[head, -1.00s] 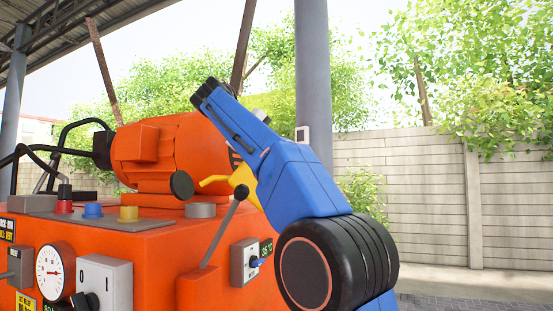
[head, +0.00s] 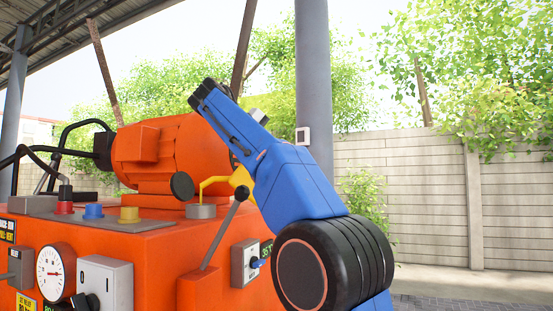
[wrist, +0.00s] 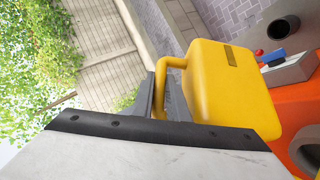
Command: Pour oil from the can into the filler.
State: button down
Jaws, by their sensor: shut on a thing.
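The yellow can (wrist: 228,85) fills the middle of the wrist view, tilted in the picture. My gripper (wrist: 163,92) is shut on its handle. In the head view my blue arm hides the gripper and most of the can (head: 241,177). The thin yellow spout (head: 213,179) reaches left from the can and bends down. Its tip is over the filler (head: 201,211), a short grey cylinder on top of the orange machine, and looks at or just above its mouth. No oil stream is visible. The spout is hidden in the wrist view.
The orange machine (head: 140,255) carries a motor (head: 160,150) behind the filler. A lever with a black knob (head: 241,193) stands close in front of the can. A gauge (head: 54,273) and switch boxes are on its front. A wall (head: 430,200) stands behind.

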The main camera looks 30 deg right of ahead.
jog(key=shift+w+a+r, duration=0.1)
jog(key=shift+r, duration=0.15)
dwell(0.4)
